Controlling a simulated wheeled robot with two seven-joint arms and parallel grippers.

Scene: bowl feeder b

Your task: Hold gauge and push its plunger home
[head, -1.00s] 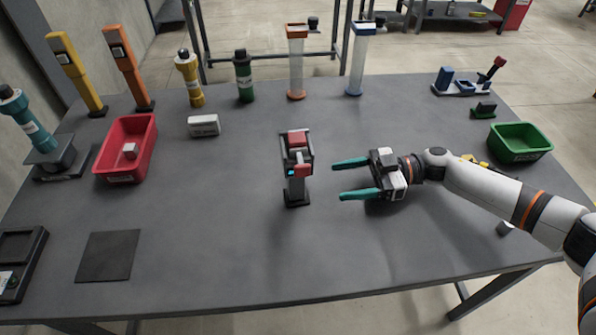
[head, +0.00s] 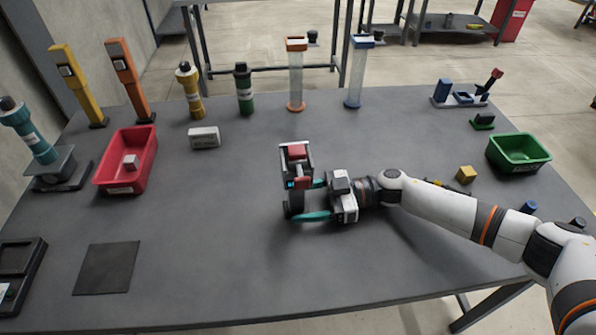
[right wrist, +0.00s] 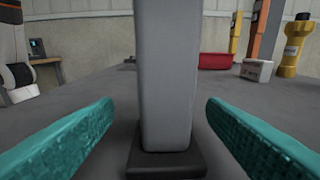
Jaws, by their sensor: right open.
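The gauge (head: 296,166) stands upright near the middle of the table, with a red top part, a small cyan light and a dark base. In the right wrist view its grey post (right wrist: 166,70) rises from a black foot between my teal fingers. My right gripper (head: 304,200) reaches in from the right, low on the gauge, one finger on each side of the post. It is open, with a gap showing between post and fingers. The gripper hides part of the lower post in the head view. I cannot make out the plunger's position. My left gripper is not in view.
A red bin (head: 128,162) with a pale block and a white box (head: 204,138) lie left of the gauge. A green bin (head: 519,153) and a yellow block (head: 465,174) are at right. Several upright devices line the back.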

